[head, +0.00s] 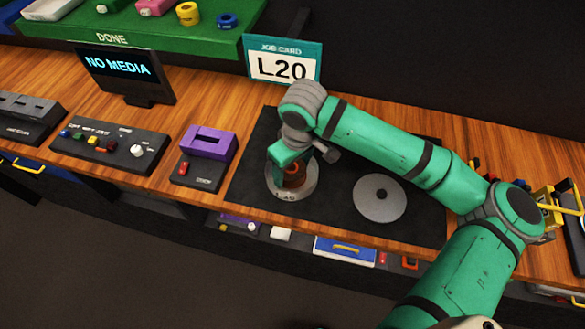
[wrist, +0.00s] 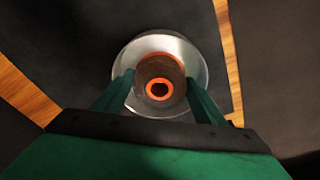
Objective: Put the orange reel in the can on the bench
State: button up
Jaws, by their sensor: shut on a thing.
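The orange reel (head: 294,178), dark brown and orange, is between the fingers of my gripper (head: 292,168). In the wrist view the reel (wrist: 160,91) shows its orange centre, with a finger (wrist: 160,84) of my gripper on each side. In the wrist view the can's pale rim (wrist: 136,48) rings the reel from below. The reel is over or within the can's mouth; I cannot tell how deep.
A grey disc with a dark knob (head: 380,198), like a lid, lies right of the can on the mat (head: 335,218). A purple-topped device (head: 207,143) stands left. A job card reading L20 (head: 283,65) stands behind. My arm spans the right side.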

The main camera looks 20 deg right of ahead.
aim_at(296, 172)
jog(key=shift+f, duration=0.4)
jog(key=o, duration=0.9)
jog(key=shift+f, duration=0.1)
jog(key=r, duration=0.7)
jog(key=s+r, duration=0.1)
jog(key=r, duration=0.2)
jog(key=shift+d+r, duration=0.25)
jog(key=shift+r, duration=0.05)
jog(key=shift+s+r, duration=0.15)
jog(key=shift+r, duration=0.65)
